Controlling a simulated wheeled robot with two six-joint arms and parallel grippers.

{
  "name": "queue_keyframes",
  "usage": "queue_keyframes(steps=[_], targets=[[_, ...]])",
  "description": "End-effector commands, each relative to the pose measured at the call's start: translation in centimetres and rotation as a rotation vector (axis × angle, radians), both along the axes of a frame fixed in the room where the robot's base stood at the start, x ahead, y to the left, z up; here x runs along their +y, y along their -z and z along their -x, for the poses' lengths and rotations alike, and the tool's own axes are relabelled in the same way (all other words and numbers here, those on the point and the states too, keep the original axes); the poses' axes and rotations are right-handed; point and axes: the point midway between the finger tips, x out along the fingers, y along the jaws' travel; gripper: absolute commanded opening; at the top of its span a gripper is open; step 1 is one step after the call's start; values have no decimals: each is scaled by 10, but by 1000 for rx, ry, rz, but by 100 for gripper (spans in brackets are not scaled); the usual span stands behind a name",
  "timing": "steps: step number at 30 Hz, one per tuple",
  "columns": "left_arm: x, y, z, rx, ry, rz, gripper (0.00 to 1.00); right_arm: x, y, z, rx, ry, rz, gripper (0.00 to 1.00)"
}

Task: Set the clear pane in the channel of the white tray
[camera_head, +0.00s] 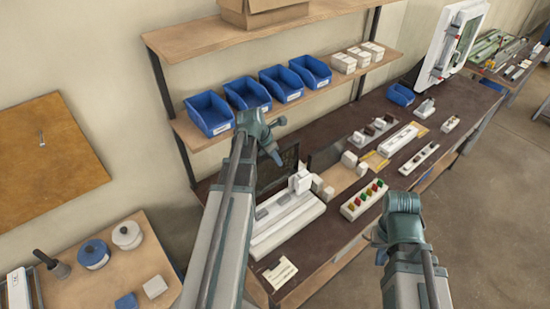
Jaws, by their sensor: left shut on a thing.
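The white tray (290,222) is a long light block lying on the dark bench, with grey pieces along its top. My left gripper (274,147) is above and behind the tray, shut. A dark-looking, see-through rectangular pane (276,172) stands upright just below its fingers, beyond the tray and apart from its channel. The contact between fingers and pane is too small to see clearly. My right gripper (381,251) is low at the right, in front of the bench, mostly hidden by its own arm; its fingers do not show clearly.
A white block (301,180) stands at the tray's far end. A strip with coloured knobs (364,200) lies to the right. Blue bins (247,93) line the shelf behind my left arm. A paper card (280,272) lies at the bench's near end.

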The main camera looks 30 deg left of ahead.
Motion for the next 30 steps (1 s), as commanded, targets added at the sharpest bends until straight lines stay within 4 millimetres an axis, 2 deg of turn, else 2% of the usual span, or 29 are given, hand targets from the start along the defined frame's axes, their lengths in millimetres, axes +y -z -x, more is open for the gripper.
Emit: queue_keyframes(steps=[3,12,30], targets=[[0,15,0,-1,0,0,0,0,16,0,-1,1,0,0],[0,38,0,-1,0,0,0,0,38,0,-2,3,-1,0],[0,40,0,-1,0,0,0,0,40,0,-2,4,-1,0]])
